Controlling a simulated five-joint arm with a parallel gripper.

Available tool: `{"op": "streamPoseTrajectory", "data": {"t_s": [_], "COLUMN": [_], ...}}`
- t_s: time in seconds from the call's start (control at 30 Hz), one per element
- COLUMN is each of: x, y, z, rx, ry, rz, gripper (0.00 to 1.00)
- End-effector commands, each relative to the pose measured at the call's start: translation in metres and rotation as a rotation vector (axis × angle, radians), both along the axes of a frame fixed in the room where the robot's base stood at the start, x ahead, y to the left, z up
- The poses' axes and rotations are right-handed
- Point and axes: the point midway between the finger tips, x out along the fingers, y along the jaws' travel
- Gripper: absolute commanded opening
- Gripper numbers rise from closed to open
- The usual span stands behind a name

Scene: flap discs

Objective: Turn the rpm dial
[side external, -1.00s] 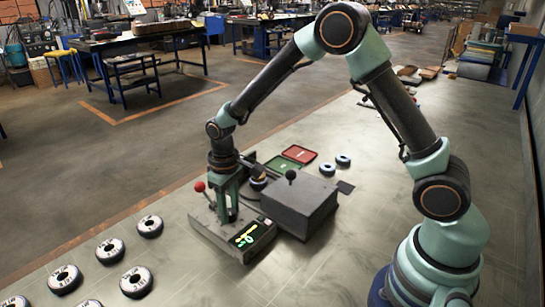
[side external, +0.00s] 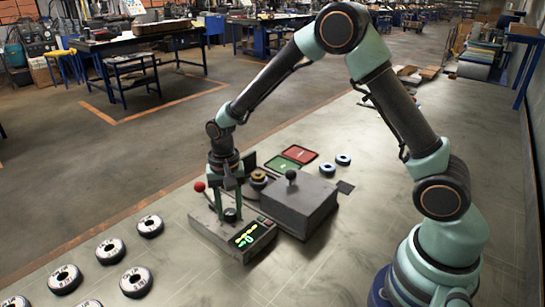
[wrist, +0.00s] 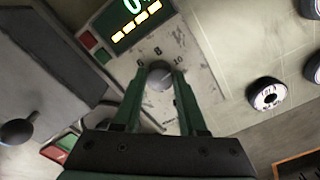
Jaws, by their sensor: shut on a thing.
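The rpm dial is a small dark round knob (side external: 231,215) on top of the grey control box (side external: 208,226). It also shows in the wrist view as a grey round knob (wrist: 159,76), with printed numbers on the panel around it. My gripper (side external: 230,207) points straight down over the box. In the wrist view its two green fingers (wrist: 162,80) are shut on the dial, one on each side. The lit display (side external: 246,238) on the box has green digits; in the wrist view the display (wrist: 137,18) shows a digit and yellow bars, cut off at the top.
A red-ball lever (side external: 199,187) stands at the box's left. A grey housing (side external: 305,205) with a black knob (side external: 291,175) stands close on the right. Behind are a green tray (side external: 282,164) and a red tray (side external: 300,154). Several flap discs (side external: 110,251) lie at front left.

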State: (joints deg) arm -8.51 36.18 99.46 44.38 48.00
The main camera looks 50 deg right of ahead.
Motion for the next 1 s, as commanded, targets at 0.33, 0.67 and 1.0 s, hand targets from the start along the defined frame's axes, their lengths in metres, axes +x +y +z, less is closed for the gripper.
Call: {"op": "streamPoseTrajectory", "data": {"t_s": [0.33,0.67,1.0], "x": [0.0006,0.0007,0.0004], "y": [-0.0001,-0.0001,-0.0002], "z": [0.0018,0.0016,0.0009], "rx": [0.0,0.0,0.0], "ry": [-0.001,-0.001,-0.001], "rz": [-0.103,-0.114,-0.112], "gripper": [0.0,0.0,0.71]}}
